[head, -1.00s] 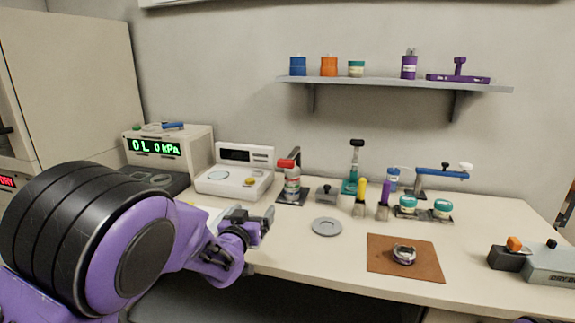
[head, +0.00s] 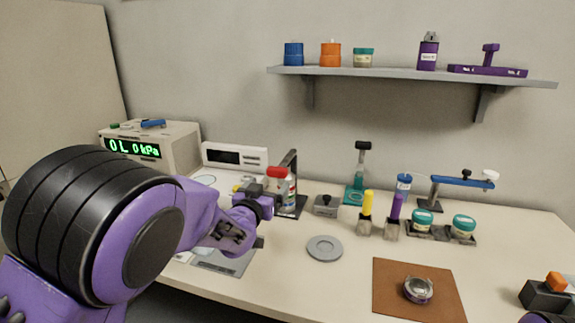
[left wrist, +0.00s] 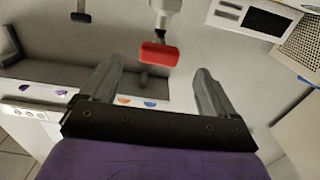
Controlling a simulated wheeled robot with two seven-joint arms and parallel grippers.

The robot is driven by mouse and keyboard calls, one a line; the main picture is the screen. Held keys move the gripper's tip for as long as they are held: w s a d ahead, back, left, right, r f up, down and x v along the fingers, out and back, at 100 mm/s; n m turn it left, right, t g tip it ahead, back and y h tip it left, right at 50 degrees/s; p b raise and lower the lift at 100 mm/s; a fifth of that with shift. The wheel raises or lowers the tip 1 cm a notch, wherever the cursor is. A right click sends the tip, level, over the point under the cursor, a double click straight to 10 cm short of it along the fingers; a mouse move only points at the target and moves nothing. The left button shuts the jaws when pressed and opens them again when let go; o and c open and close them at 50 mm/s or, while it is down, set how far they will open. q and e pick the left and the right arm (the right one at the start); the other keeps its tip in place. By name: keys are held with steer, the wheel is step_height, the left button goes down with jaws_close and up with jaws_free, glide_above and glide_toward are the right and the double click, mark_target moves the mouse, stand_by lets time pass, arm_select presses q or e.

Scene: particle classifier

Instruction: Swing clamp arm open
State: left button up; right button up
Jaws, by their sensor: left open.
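A small clamp stand with a red-ended arm (head: 279,172) stands on a dark base plate (head: 293,209) at the back of the table, with an upright grey post (head: 290,165) behind a silvery canister (head: 286,190). The red end (left wrist: 158,53) also shows in the left wrist view, ahead of the open fingers and roughly between them, apart from both. My left gripper (head: 262,205) is open and empty, just in front of the clamp stand, and hides part of it.
A white instrument (head: 236,156) and a pressure display (head: 149,148) stand to the left. A small grey block (head: 326,205), grey disc (head: 324,248), yellow-handled tool (head: 368,204) and blue-armed stand (head: 462,181) lie to the right. A brown mat (head: 391,302) is at the front right.

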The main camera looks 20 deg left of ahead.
mark_target(276, 175)
arm_select(q)
steer(key=shift+w+a+r, duration=0.3)
steer(key=shift+w+r, duration=0.05)
steer(key=shift+w, duration=0.3)
steer(key=w, duration=0.2)
steer(key=w+p, duration=0.1)
steer(key=w, duration=0.2)
steer(key=w+d, duration=0.1)
steer(key=w, duration=0.2)
steer(key=shift+w+f+p, duration=0.1)
steer(key=shift+p, duration=0.25)
steer(key=shift+w+a, duration=0.1)
steer(key=shift+w, duration=0.15)
